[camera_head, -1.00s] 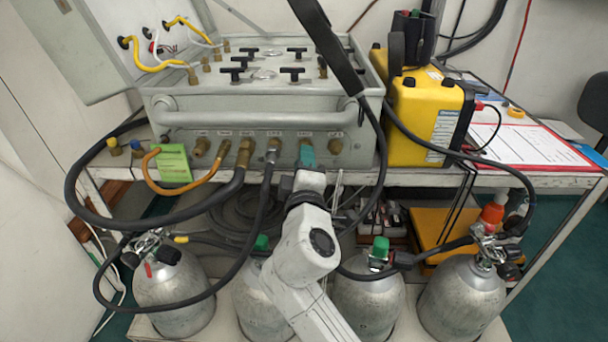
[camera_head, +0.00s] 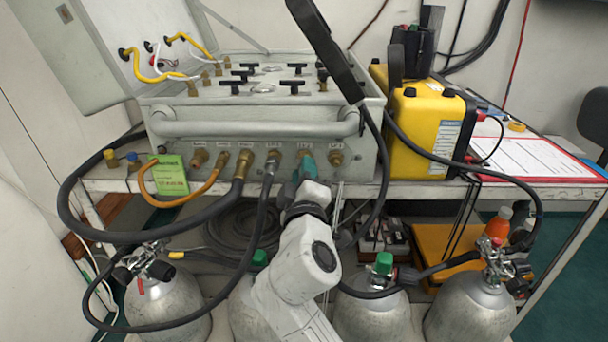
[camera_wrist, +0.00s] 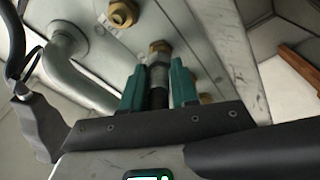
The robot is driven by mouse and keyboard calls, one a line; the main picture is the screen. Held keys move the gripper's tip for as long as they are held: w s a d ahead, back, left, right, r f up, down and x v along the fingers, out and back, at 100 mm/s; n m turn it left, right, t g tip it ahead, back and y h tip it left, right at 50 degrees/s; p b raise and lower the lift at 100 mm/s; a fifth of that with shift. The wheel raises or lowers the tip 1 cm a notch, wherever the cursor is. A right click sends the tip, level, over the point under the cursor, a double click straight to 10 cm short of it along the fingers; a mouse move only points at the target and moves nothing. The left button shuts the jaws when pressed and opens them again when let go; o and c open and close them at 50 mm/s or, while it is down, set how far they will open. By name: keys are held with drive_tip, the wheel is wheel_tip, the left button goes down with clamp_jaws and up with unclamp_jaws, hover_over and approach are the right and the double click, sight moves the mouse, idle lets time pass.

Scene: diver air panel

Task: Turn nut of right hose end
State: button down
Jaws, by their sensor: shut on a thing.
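My gripper (camera_head: 306,163), with teal fingers, is at the front of the grey air panel (camera_head: 220,129), between a silver hose end (camera_head: 272,160) on its left and a bare brass port (camera_head: 336,159) on its right. In the wrist view my gripper (camera_wrist: 158,70) has one finger on each side of a silver nut (camera_wrist: 158,78) and is shut on it. The nut sits in line with a brass fitting (camera_wrist: 160,48) on the panel. A black hose end (camera_wrist: 158,99) shows between the fingers. In the head view the fingers hide the nut.
An orange hose (camera_head: 146,186) and a green tag (camera_head: 168,176) are at the left. A yellow box (camera_head: 418,125) stands at the right. Gas cylinders (camera_head: 168,309) stand below.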

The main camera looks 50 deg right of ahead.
drive_tip(key=c, duration=0.8)
unclamp_jaws()
drive_tip(key=shift+a, duration=0.1)
drive_tip(key=shift+c, duration=0.2)
drive_tip(key=v, duration=1)
drive_tip(key=shift+s+a, duration=0.25)
drive_tip(key=shift+a, duration=0.1)
drive_tip(key=shift+f, duration=0.1)
